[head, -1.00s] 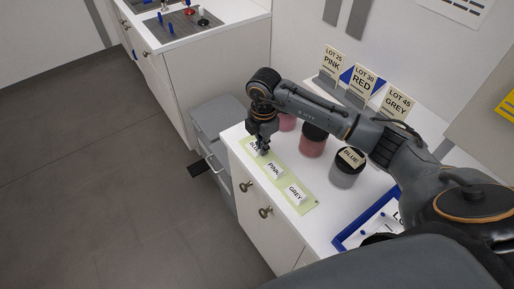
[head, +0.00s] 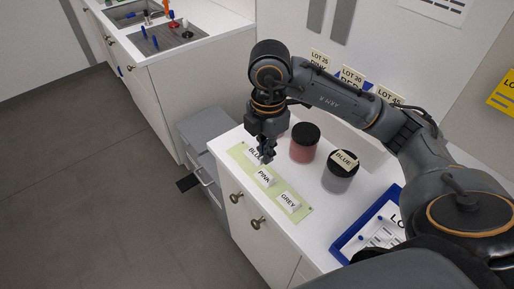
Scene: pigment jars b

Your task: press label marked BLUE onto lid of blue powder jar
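The BLUE label (head: 254,154) is at the far end of a pale green strip (head: 307,210), partly hidden by my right gripper. My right gripper (head: 268,160) points down over the strip, beside the BLUE and PINK labels; whether its fingers are open or hold anything is unclear. A second BLUE label (head: 344,160) lies on the black lid of a jar of grey powder (head: 338,183). A black-lidded red powder jar (head: 303,150) stands to its left. A pink jar (head: 283,133) is mostly hidden behind the gripper. I see no blue powder. My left gripper is out of view.
The strip also bears a PINK label (head: 264,177) and a GREY label (head: 290,202). LOT cards (head: 351,77) stand behind the jars, partly covered by my arm. A blue-edged tray (head: 340,254) lies at the counter's right.

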